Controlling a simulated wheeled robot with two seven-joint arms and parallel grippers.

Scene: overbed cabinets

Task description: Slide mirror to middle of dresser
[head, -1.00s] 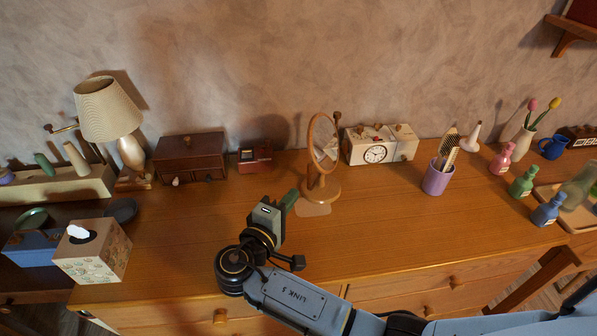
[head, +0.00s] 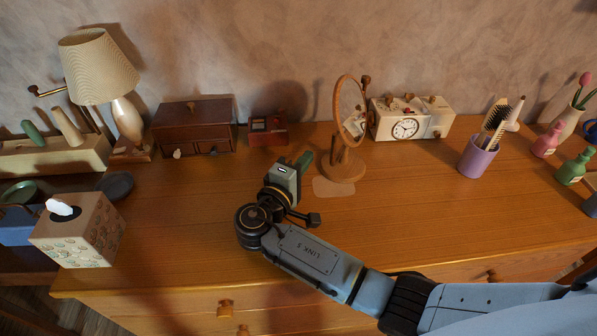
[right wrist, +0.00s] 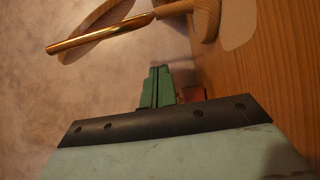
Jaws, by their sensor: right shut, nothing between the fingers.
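The round mirror (head: 344,167) stands upright on the dresser top (head: 420,210), in a wooden ring on a round wooden base. It is seen nearly edge-on. Part of its ring, rod and base show at the top of the right wrist view (right wrist: 205,20). My right gripper (head: 304,161), with green fingers, is shut and empty, low over the dresser just left of the mirror base. In the right wrist view its fingertips (right wrist: 160,70) look apart from the base. A pale flat patch (head: 334,187) lies in front of the base. My left gripper is not in view.
A small dark red box (head: 268,129) and brown chest (head: 194,127) stand behind left. A white clock box (head: 406,121) stands right behind the mirror. A purple brush cup (head: 477,160) stands further right. The tissue box (head: 80,232) is front left.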

